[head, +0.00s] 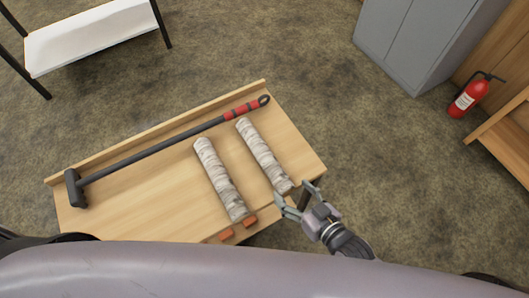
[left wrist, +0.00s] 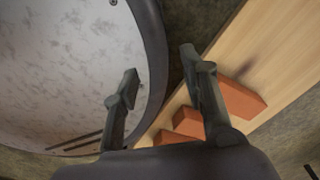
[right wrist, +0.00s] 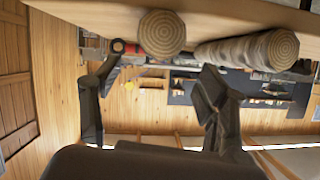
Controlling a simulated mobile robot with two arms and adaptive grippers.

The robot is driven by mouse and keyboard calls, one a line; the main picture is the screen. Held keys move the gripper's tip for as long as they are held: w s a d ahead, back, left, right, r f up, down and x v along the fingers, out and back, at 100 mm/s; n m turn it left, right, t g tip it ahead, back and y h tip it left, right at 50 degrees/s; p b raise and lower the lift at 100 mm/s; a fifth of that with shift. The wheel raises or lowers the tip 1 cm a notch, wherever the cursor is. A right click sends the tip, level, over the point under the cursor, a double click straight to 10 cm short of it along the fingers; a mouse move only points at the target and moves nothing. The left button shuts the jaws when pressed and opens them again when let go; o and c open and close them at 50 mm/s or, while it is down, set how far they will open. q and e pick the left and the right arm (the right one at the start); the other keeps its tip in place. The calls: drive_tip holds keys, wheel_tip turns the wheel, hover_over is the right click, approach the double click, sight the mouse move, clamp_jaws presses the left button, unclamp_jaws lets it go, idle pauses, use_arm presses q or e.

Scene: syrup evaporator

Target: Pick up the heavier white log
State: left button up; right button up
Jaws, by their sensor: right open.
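Two white birch logs lie side by side on a wooden table: a left log (head: 220,180) and a right log (head: 264,156). Which is heavier cannot be told by sight. My right gripper (head: 297,197) is open at the near end of the right log, close to the table edge. The right wrist view shows a round log end (right wrist: 161,33) just above and beyond the open fingers (right wrist: 162,68), with the other log (right wrist: 248,51) to its right. My left gripper (left wrist: 160,72) is open and empty in its wrist view; the head view does not show it.
Orange-red blocks (head: 227,235) sit by the left log's near end; they also show in the left wrist view (left wrist: 238,96). A long-handled tool (head: 150,152) lies along the table's raised back edge. A grey cabinet (head: 410,42) and fire extinguisher (head: 469,97) stand farther right.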

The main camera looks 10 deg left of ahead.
sight(284, 183)
drive_tip(key=x, duration=0.4)
drive_tip(key=shift+w+a+f, duration=0.15)
drive_tip(key=shift+w+a, duration=0.05)
drive_tip(key=shift+w, duration=0.05)
drive_tip(key=x, duration=0.5)
drive_tip(key=shift+w+d+f, duration=0.15)
drive_tip(key=shift+f, duration=0.15)
drive_tip(key=shift+c, duration=0.5)
clamp_jaws()
drive_tip(key=shift+r, duration=0.15)
